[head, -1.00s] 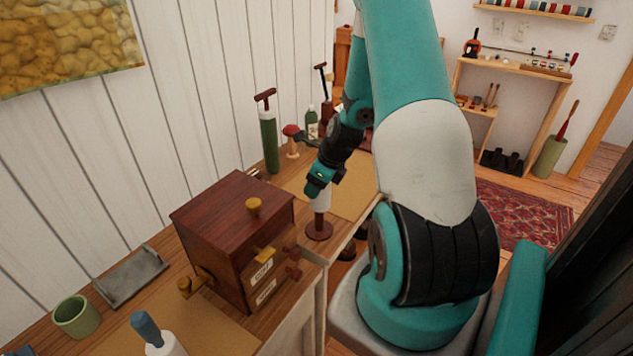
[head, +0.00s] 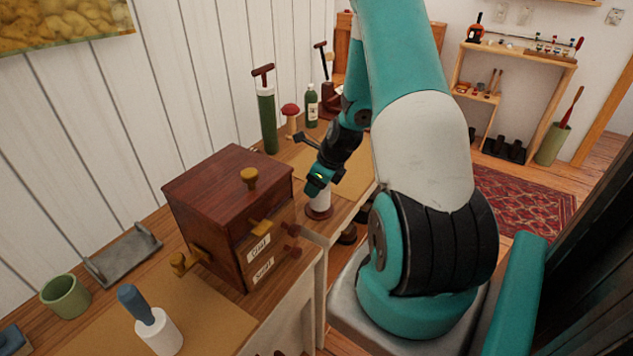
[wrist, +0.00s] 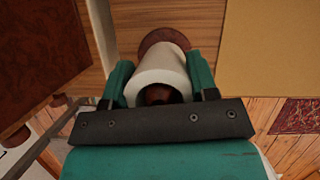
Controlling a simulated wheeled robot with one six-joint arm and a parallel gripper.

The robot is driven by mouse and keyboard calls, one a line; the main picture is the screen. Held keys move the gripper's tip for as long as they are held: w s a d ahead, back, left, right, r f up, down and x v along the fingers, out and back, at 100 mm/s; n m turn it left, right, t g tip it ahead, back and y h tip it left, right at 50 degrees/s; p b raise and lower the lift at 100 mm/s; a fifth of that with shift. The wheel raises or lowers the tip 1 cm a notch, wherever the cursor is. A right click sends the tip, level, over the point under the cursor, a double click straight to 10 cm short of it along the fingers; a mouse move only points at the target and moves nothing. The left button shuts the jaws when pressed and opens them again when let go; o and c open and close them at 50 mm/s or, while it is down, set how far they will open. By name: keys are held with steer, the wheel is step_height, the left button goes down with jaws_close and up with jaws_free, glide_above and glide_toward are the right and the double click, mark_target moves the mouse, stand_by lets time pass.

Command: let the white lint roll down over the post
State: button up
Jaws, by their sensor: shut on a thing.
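The white lint roll (head: 319,201) is around the dark brown post, low down at its round base (head: 319,215). In the wrist view the roll (wrist: 160,62) has the brown post top (wrist: 158,95) inside its bore, and the base (wrist: 165,38) shows beyond its far end. My gripper (head: 319,186) is shut on the roll, with one teal finger on each side of it in the wrist view. The roll looks roughly upright. I cannot tell whether its lower end touches the base. Most of the post is hidden inside the roll.
A dark wooden box (head: 228,215) with yellow knobs stands close on the left. A green pump (head: 267,120), a red mushroom (head: 290,118) and a bottle (head: 311,106) stand behind. The bench edge is close on the right.

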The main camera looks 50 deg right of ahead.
steer(key=shift+f, duration=0.15)
steer(key=o, duration=1)
steer(key=v, duration=1.7)
steer(key=shift+r, duration=0.2)
